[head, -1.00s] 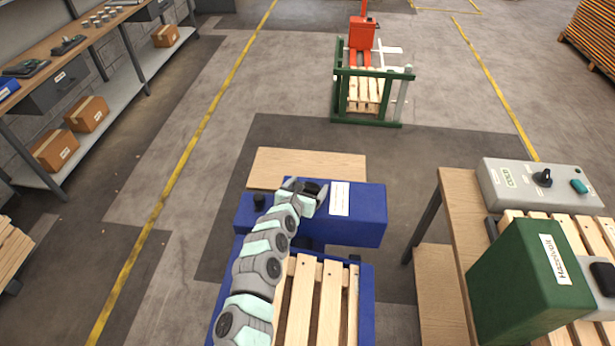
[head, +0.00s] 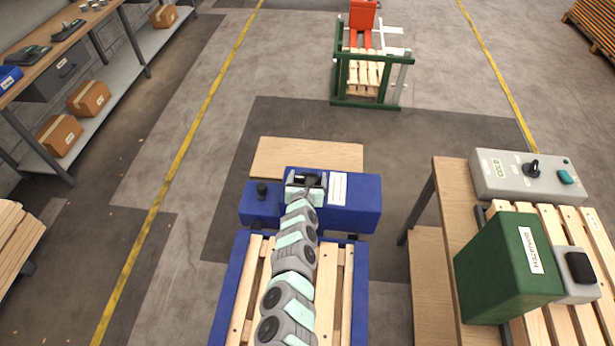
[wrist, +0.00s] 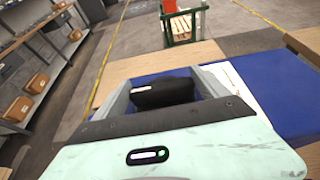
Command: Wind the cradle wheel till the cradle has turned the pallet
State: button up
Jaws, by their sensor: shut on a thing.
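The blue cradle (head: 362,268) stands in front of me with its blue head box (head: 357,217) across the far end. A slatted wooden pallet (head: 241,306) lies in the cradle, its slats running away from me, partly hidden by my arm. My gripper (head: 306,181) is over the head box, left of its white label. It is shut on a dark part, which I take to be the cradle wheel's grip (wrist: 162,92), seen between the fingers in the wrist view. The rest of the wheel is hidden.
A black knob (head: 262,189) stands on the head box, left of my gripper. At right, a bench (head: 449,211) carries a green box (head: 505,270) and a grey control box (head: 525,178). A green frame (head: 366,104) with a pallet stands farther off.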

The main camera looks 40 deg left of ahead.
jog(key=o, duration=1.3)
jog(key=shift+c, duration=0.2)
jog(key=shift+s+d+r+p, duration=0.15)
jog(key=shift+s+d+p, duration=0.45)
jog(key=shift+p, duration=0.35)
jog(key=shift+s+d+r+p, duration=0.15)
jog(key=shift+s+r+p, duration=0.35)
jog(key=shift+p, duration=0.25)
jog(key=s+d+p, duration=0.1)
jog(key=p, duration=0.1)
jog(key=shift+d+r+p, duration=0.1)
jog(key=shift+r+p, duration=0.3)
jog(key=p+v, duration=0.2)
jog(key=p, duration=0.1)
jog(key=p+v, duration=0.2)
jog(key=p, duration=0.1)
jog(key=shift+s+r+p, duration=0.1)
jog(key=shift+r+p, duration=0.15)
jog(key=shift+p, duration=0.15)
jog(key=s+d+p, duration=0.1)
jog(key=p, duration=0.1)
jog(key=shift+s+p, duration=0.35)
jog(key=shift+s, duration=0.05)
